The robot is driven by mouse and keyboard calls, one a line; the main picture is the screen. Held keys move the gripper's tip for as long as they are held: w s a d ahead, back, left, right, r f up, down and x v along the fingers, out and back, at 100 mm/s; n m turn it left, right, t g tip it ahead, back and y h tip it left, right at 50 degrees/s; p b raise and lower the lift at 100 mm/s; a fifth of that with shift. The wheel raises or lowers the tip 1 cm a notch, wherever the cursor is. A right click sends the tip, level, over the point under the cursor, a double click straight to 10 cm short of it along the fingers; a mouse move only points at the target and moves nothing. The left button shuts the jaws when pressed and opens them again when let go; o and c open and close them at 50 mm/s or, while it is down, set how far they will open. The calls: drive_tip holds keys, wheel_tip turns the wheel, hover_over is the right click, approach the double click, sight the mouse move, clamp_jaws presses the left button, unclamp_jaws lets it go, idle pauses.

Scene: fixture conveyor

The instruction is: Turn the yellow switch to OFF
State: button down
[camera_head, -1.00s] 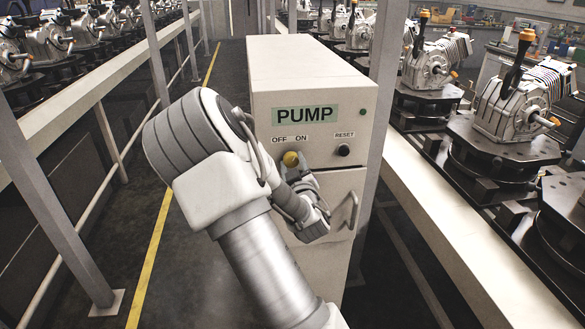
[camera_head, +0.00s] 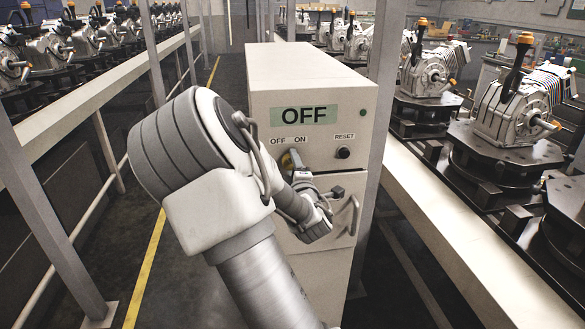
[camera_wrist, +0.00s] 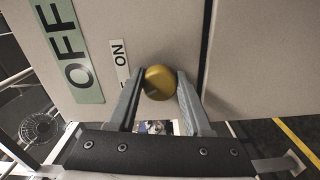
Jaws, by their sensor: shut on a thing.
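The yellow switch (camera_head: 286,160) is on the front of the beige control box (camera_head: 312,93), under the small OFF and ON labels. My gripper (camera_wrist: 159,84) is closed around its round yellow knob (camera_wrist: 159,77), with one finger on each side. In the head view my arm and fingers hide part of the switch, so its pointer is hard to read. The green display (camera_head: 304,115) above it reads OFF, and the wrist view also shows it (camera_wrist: 72,62).
A black RESET button (camera_head: 343,152) is right of the switch, with a small green lamp (camera_head: 362,113) above it. A door handle (camera_head: 353,214) sticks out lower down. Metal posts (camera_head: 382,85) and conveyors with motor units (camera_head: 510,110) flank the box.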

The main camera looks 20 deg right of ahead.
drive_tip(key=shift+n, duration=1.2)
drive_tip(key=shift+c, duration=1.6)
unclamp_jaws()
drive_tip(key=shift+s, duration=0.1)
